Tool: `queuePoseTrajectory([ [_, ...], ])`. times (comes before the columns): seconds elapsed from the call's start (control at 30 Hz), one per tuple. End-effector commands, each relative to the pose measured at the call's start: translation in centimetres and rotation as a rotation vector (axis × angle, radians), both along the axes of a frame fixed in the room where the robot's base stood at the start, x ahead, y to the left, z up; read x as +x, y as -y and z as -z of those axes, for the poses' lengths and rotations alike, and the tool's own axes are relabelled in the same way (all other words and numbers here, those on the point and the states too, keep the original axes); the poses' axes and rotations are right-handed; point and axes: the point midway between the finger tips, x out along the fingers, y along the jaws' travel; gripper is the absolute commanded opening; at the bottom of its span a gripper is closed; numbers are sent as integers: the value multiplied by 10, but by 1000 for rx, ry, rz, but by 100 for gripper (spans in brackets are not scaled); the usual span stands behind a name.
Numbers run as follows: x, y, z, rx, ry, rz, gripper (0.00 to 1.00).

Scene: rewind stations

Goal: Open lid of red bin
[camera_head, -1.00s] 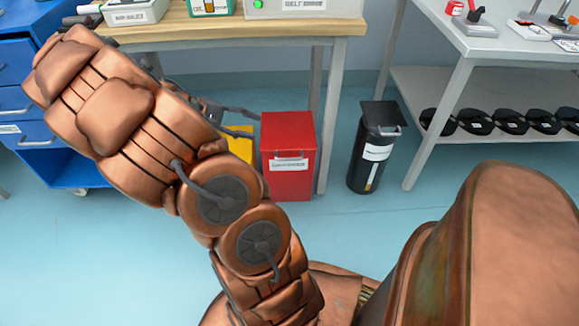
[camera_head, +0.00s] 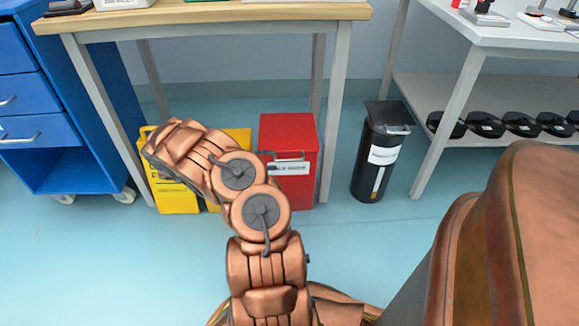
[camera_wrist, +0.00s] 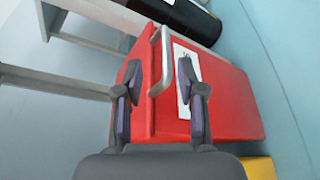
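The red bin (camera_head: 289,193) stands on the floor beneath the wooden bench. Its lid (camera_head: 288,128) looks closed, and a white label is on its front. In the wrist view the red bin (camera_wrist: 228,100) fills the middle, with a silver handle (camera_wrist: 156,62) along its front edge. My gripper (camera_wrist: 159,72) is open, with one finger on each side of the handle. I cannot tell whether the fingers touch it. In the head view my arm hides most of the gripper, and only a dark part shows in front of the bin.
Yellow bins (camera_head: 176,196) stand left of the red bin, partly behind my arm. A black bin (camera_head: 372,170) stands to its right. The wooden bench (camera_head: 200,18) overhangs the red bin. A blue drawer cabinet (camera_head: 75,160) is at the left. The floor in front is clear.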

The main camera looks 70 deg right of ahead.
Motion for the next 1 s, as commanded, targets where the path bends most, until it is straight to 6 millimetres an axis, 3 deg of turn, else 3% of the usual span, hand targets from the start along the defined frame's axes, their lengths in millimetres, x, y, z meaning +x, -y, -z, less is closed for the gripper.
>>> queuePoseTrajectory([
  [0.03, 0, 1, 8, 3, -2, -4, 39],
  [0.27, -10, 10, 16, 4, -2, -5, 39],
  [0.7, -50, 48, 27, 3, -1, -6, 39],
  [1.0, -56, 54, 28, 4, -1, -6, 39],
])
